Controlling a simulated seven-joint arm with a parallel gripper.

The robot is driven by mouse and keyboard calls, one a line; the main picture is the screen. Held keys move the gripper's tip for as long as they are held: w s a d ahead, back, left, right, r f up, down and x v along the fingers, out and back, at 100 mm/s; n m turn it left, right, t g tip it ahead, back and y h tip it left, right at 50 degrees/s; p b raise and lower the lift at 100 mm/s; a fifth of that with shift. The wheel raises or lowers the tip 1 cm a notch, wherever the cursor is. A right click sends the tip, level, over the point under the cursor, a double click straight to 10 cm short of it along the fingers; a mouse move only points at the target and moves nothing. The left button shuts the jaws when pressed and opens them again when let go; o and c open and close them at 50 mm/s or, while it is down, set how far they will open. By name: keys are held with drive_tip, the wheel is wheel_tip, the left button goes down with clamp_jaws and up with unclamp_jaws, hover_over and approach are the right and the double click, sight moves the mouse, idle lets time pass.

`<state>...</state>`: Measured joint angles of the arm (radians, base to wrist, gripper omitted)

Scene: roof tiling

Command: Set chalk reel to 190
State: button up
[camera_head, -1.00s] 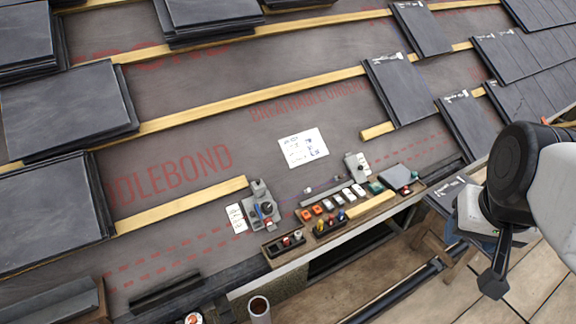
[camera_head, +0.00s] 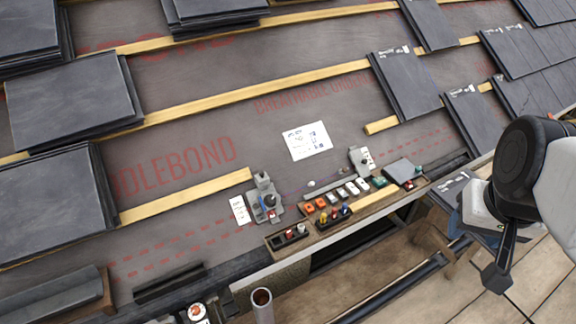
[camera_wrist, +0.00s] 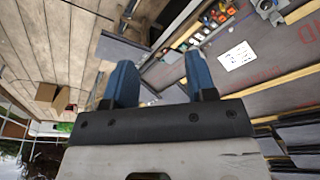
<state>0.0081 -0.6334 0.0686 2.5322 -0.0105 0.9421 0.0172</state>
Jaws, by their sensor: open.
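A grey fixture (camera_head: 265,200) with a dark upright knob and small blue and red parts stands on the membrane at centre; it looks like the chalk reel. Its dial reading is too small to read. A smaller grey fixture (camera_head: 361,160) stands to its right, with a thin line seeming to run between them. The reel-like fixture also shows at the top edge of the wrist view (camera_wrist: 268,8). My gripper (camera_wrist: 161,80) is open and empty, its two blue fingers apart. In the head view it hangs at the right, well away from the fixtures, its fingers partly hidden.
A white marked card (camera_head: 307,141) lies on the membrane, and a narrow card (camera_head: 239,209) beside the reel-like fixture. A wooden tray (camera_head: 330,229) of small coloured parts sits along the edge. Slate stacks (camera_head: 75,100) stand left. A cup (camera_head: 262,298) stands at the front.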

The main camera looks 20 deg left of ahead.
drive_tip(key=c, duration=0.3)
drive_tip(key=w+a+f+n+h, duration=0.1)
drive_tip(key=w+a+f+n, duration=0.3)
drive_tip(key=w, duration=0.4)
drive_tip(key=w+a+f+n, duration=0.2)
drive_tip(key=w+a+n, duration=0.2)
drive_tip(key=w+a, duration=0.3)
drive_tip(key=w+a+f+n+h, duration=0.1)
drive_tip(key=w+a+f+n, duration=0.3)
drive_tip(key=w, duration=0.5)
drive_tip(key=w+a+f+n, duration=0.35)
drive_tip(key=a+f, duration=0.25)
drive_tip(key=a, duration=0.2)
drive_tip(key=w+a+f+n+t, duration=0.1)
drive_tip(key=w+a+f+n, duration=0.2)
drive_tip(key=a+f+n, duration=0.35)
drive_tip(key=w+a+f+n, duration=0.2)
drive_tip(key=w+a+f, duration=0.1)
drive_tip(key=a+f, duration=0.55)
drive_tip(key=s+a+f+n, duration=0.2)
drive_tip(key=a+f+n, duration=0.2)
drive_tip(key=a+f, duration=0.3)
drive_tip(key=s+a+f+n, duration=0.1)
drive_tip(key=a+f+n, duration=0.2)
drive_tip(key=a+f, duration=0.5)
drive_tip(key=shift+s+a+f+n+t, duration=0.15)
drive_tip(key=shift+s+a+n+t, duration=0.2)
drive_tip(key=shift+a, duration=0.55)
drive_tip(key=shift+f, duration=0.1)
